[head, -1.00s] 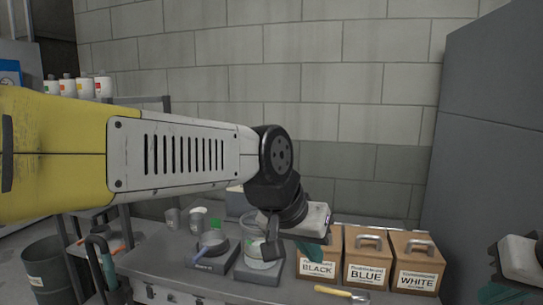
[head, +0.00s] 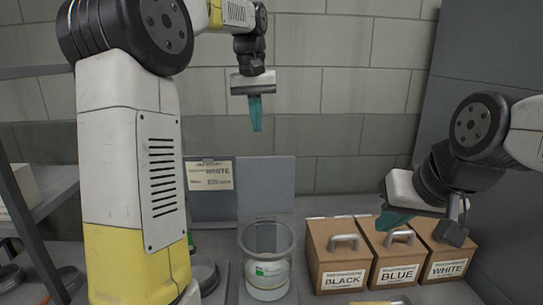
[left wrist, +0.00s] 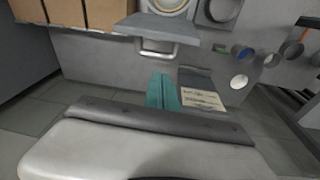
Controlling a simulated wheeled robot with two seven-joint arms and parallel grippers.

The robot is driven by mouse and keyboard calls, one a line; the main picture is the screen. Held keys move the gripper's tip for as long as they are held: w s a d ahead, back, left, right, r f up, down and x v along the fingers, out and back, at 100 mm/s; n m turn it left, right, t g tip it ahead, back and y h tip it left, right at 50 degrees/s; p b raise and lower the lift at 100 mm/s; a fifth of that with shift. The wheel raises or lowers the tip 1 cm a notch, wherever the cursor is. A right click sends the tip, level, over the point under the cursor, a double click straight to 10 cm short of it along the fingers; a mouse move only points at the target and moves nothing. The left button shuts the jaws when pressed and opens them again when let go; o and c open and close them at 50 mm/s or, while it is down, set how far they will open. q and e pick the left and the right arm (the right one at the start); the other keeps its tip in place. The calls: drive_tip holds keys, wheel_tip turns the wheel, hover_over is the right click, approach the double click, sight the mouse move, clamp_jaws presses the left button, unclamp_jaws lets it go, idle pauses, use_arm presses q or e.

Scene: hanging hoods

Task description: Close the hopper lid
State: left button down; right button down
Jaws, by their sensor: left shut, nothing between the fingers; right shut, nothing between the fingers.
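A grey flat panel (head: 266,186) stands upright behind a translucent bucket (head: 266,262) in the head view; it appears to be the raised hopper lid. In the left wrist view the panel's edge (left wrist: 150,28) shows with a bar handle (left wrist: 158,52) on its far side. My left gripper (head: 256,115) is shut and empty, its teal fingers pointing down above the panel and apart from it.
Boxes labelled BLACK (head: 342,262) and WHITE (head: 448,262) flank the BLUE one, with handles on top. A board with a card (head: 210,175) stands left of the panel. A block wall (head: 340,150) is behind. My left arm hides the left of the bench.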

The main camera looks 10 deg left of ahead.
use_arm(q)
drive_tip(key=w+f+g, duration=0.1)
drive_tip(key=w, duration=0.4)
wheel_tip(320, 180, down, 9)
drive_tip(key=s, duration=0.2)
drive_tip(key=shift+s+d+f+n, duration=0.2)
drive_tip(key=shift+d+n, duration=0.1)
drive_tip(key=shift+d, duration=0.15)
